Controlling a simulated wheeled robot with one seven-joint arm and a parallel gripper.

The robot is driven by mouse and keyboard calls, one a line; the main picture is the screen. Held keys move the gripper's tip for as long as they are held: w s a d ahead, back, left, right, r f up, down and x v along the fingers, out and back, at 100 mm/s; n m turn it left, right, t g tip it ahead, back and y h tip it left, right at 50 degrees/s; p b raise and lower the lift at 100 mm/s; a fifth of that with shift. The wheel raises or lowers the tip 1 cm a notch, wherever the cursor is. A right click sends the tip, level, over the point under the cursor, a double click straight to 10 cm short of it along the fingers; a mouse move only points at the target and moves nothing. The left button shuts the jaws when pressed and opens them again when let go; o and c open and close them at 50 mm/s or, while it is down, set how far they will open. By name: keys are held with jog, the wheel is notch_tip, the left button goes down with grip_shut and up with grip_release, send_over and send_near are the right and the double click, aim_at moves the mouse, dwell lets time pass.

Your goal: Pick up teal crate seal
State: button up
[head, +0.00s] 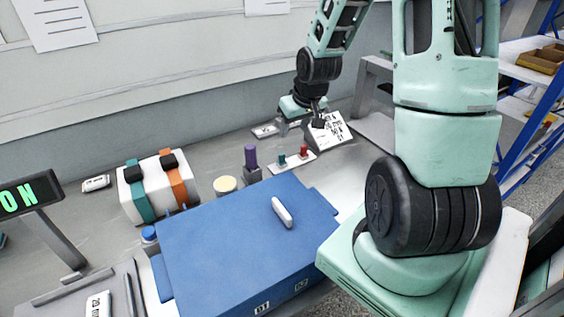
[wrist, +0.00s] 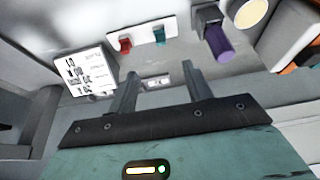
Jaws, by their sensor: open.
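A small teal piece (head: 282,160) stands beside a red one on a white plate (head: 292,164) at the back of the bench. I take it as the teal crate seal. In the wrist view the teal piece (wrist: 159,35) shows at the top, between the red piece (wrist: 125,44) and a purple cylinder (wrist: 218,42). My gripper (head: 300,123) is above the bench behind the plate, apart from the teal piece. In the wrist view my gripper (wrist: 159,75) has its two fingers spread with nothing between them.
A white case (head: 157,186) with teal and orange straps stands left. The purple cylinder (head: 251,158) stands in a grey holder near the plate. A sloped label stand (head: 330,134) is right of it. A large blue box (head: 235,240) fills the front.

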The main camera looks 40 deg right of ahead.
send_near(282, 154)
jog(key=x, duration=0.4)
jog(key=shift+s+a+f, duration=0.15)
jog(key=shift+s+f, duration=0.05)
jog(key=shift+f, duration=0.3)
jog(key=shift+w+p+x, duration=0.15)
jog(key=shift+p+x, duration=0.3)
jog(key=shift+x, duration=0.9)
jog(key=shift+w+p+x, duration=0.1)
jog(key=shift+p+x, duration=0.35)
jog(key=shift+x, duration=0.9)
jog(key=shift+r, duration=0.15)
jog(key=c, duration=1.1)
